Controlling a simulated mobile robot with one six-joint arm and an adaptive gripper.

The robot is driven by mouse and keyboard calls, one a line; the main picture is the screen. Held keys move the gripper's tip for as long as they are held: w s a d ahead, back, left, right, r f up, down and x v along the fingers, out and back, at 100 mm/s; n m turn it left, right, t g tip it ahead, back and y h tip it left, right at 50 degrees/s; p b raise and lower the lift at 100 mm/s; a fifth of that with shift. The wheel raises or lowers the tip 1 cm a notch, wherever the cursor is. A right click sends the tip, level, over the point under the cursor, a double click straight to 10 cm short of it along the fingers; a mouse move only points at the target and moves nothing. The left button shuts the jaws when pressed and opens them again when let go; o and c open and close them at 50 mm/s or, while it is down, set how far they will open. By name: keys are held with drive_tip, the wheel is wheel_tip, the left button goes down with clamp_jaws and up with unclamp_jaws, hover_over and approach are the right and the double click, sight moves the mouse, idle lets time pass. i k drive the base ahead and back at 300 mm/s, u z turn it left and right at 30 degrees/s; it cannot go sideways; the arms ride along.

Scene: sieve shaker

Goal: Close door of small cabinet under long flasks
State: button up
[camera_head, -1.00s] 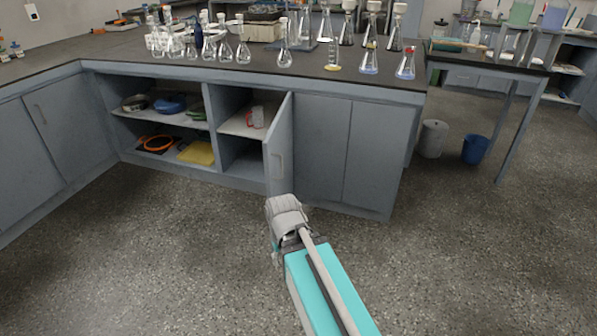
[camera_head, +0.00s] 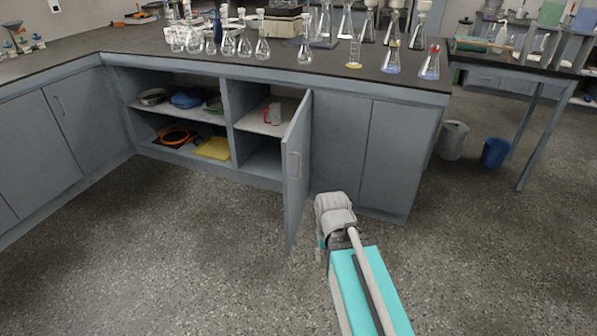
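The small cabinet's grey door (camera_head: 297,175) stands ajar, swung out from the bench front below the row of flasks. Its handle (camera_head: 296,165) shows on the face turned to the left. The long flasks (camera_head: 308,48) stand on the bench top above. My arm reaches up from the bottom right, its end to the right of the door's lower part. A gap of floor shows between them. My gripper's fingers cannot be seen.
An open shelf bay (camera_head: 185,115) with pans and a yellow tray (camera_head: 214,148) lies left of the cabinet. Closed doors (camera_head: 365,150) are on the right. A grey bin (camera_head: 452,140) and a blue bin (camera_head: 495,153) stand farther right. The floor in front is clear.

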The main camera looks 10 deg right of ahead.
sight(296, 143)
drive_tip(key=z, duration=0.1)
drive_tip(key=i, duration=1)
drive_tip(key=u, duration=0.05)
